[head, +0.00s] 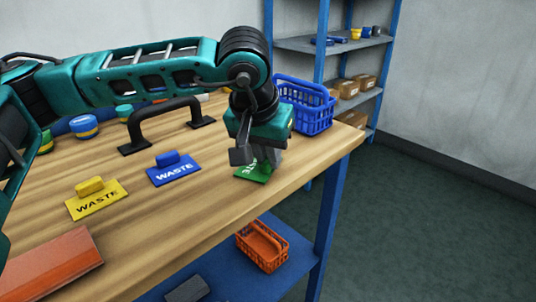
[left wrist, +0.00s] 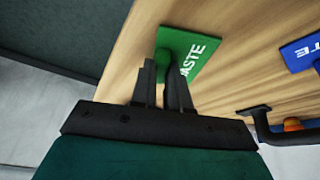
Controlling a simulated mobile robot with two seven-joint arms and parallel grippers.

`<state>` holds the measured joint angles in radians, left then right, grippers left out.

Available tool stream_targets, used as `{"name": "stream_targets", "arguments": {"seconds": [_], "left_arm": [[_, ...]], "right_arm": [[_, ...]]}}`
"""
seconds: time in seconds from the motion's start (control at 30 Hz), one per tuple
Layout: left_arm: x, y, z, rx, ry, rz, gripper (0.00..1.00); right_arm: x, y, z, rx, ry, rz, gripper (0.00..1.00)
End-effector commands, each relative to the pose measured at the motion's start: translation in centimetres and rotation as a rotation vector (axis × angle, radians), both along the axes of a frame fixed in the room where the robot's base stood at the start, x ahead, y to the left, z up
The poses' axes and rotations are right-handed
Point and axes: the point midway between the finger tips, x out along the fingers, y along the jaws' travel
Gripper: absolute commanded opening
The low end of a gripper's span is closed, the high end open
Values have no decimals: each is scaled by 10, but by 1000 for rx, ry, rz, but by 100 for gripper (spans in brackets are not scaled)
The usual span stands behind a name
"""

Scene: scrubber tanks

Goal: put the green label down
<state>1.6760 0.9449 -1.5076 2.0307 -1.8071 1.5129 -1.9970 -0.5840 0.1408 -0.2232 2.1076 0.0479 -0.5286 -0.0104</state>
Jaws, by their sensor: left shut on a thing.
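The green label (head: 250,175) is at the right end of the wooden table, under my left gripper (head: 262,160). In the left wrist view the green label (left wrist: 192,52) shows white lettering, partly hidden by the fingers. My left gripper (left wrist: 165,88) is shut on the green label's handle, which is mostly hidden between the fingers. The label looks flat and at or very near the table top; I cannot tell whether it touches. My right gripper is not in view.
A blue label (head: 174,171) and a yellow label (head: 96,200) lie to the left on the table (head: 190,225). A black handle (head: 165,120) and a blue basket (head: 305,105) stand behind. An orange basket (head: 262,247) is on the lower shelf. The table's front edge is close.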

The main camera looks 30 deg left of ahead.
Motion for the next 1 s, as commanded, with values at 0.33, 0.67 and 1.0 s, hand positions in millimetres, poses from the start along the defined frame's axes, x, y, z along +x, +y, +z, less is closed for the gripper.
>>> {"name": "stream_targets", "arguments": {"seconds": [0.33, 0.67, 1.0], "left_arm": [[0, 0, -2, 1, 0, 0, 24], [0, 0, -2, 1, 0, -1, 41], [-9, -1, 28, 0, -3, -1, 41]], "right_arm": [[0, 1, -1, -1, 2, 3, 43], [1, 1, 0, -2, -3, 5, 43], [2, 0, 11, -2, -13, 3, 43]]}}
